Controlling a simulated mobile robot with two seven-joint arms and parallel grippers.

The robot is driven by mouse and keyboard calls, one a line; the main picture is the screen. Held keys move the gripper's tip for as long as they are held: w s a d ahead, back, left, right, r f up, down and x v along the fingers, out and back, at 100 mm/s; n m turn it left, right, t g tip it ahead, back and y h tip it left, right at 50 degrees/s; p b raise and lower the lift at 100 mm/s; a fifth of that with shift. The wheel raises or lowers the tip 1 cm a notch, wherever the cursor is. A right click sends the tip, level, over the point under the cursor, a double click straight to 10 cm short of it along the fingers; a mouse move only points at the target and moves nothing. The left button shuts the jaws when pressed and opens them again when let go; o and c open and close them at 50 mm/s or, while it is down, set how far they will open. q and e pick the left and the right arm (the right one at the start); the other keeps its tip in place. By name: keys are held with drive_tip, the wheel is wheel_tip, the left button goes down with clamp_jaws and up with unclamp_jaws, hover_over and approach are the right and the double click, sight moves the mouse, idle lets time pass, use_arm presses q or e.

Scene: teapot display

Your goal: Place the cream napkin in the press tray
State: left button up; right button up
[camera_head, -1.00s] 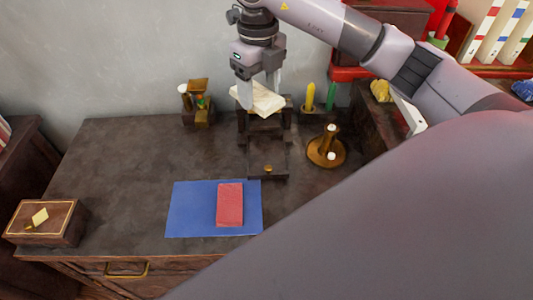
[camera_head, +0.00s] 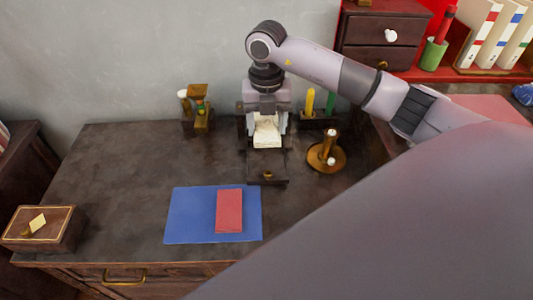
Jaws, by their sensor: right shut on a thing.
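The cream napkin (camera_head: 267,134) is a pale folded block in my right gripper (camera_head: 267,122). The gripper points down with one finger on each side of the napkin and is shut on it. The napkin sits low at the dark wooden press, over or in the press tray (camera_head: 267,170); whether it touches the tray I cannot tell. The tray's front part with a small brass knob shows bare below the napkin. The back of the press is hidden behind the gripper. My left gripper is not in view.
A brass candlestick (camera_head: 326,152) stands close right of the press. A small brass and wood stand (camera_head: 196,107) is on the left. Yellow and green candles (camera_head: 310,101) are behind right. A red cloth (camera_head: 229,211) lies on a blue mat (camera_head: 185,215) in front.

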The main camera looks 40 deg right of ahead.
sight(266, 162)
wheel_tip(266, 162, down, 10)
drive_tip(key=shift+f, duration=0.1)
idle(0.4)
drive_tip(key=shift+f+b, duration=0.2)
drive_tip(key=shift+b, duration=0.1)
drive_tip(key=o, duration=0.8)
drive_tip(key=shift+c, duration=0.2)
drive_tip(key=shift+r, duration=0.1)
drive_tip(key=shift+r, duration=0.2)
wheel_tip(266, 162, up, 12)
drive_tip(key=shift+f, duration=0.1)
